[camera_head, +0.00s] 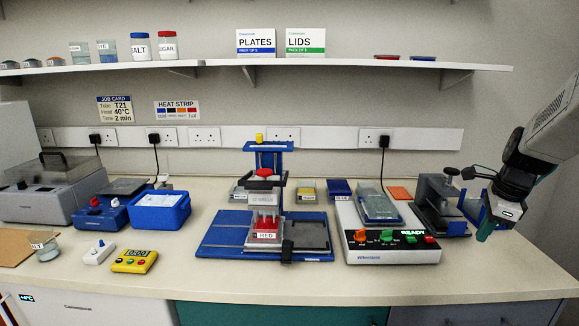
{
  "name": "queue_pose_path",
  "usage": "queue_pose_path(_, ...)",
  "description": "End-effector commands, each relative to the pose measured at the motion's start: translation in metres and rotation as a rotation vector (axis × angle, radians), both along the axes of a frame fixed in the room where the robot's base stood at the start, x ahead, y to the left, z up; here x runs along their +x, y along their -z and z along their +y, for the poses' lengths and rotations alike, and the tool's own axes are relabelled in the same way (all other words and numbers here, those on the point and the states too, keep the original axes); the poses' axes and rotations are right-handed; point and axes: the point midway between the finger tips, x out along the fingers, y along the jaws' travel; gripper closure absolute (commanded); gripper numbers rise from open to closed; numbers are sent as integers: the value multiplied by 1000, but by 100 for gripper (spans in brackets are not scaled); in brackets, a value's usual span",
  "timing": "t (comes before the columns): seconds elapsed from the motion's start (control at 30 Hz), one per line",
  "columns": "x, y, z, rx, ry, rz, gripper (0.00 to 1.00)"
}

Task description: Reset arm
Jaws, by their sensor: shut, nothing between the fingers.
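My arm (548,128) comes in from the right edge and bends down over the right end of the bench. My gripper (485,234) hangs at its end with teal fingertips close together, shut and empty. It is above the bench top, to the right of a dark grey device with a blue part (456,227). The wrist overlaps part of this device in the picture, and I cannot tell whether they touch.
A white instrument (393,255) stands left of the grey device, and a blue platform (222,235) with a red-labelled block stands mid-bench. A blue box (160,216), timer (135,262) and grey machine (30,200) are left. The bench front right (510,275) is clear.

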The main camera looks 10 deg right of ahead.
Motion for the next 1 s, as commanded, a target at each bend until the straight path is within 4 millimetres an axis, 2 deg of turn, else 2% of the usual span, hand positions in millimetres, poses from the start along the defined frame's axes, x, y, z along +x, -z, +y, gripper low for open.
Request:
queue_pose_path(0.03,-10,-5,23,-20,-173,14,100)
queue_pose_path(0.17,-40,-16,81,-68,-663,42,100)
queue_pose_path(0.3,-84,-28,148,-117,-1223,56,100)
queue_pose_path(0.4,-119,-33,189,-151,-1591,59,100)
queue_pose_path(0.5,-153,-35,221,-192,-1886,56,100)
queue_pose_path(0.6,-179,-35,244,-239,-2070,49,100)
queue_pose_path(0.7,-194,-37,259,-296,-2147,32,100)
queue_pose_path(0.83,-200,-45,272,-359,-2202,-5,100)
queue_pose_path(1.0,-200,-47,276,-371,-2219,-14,100)
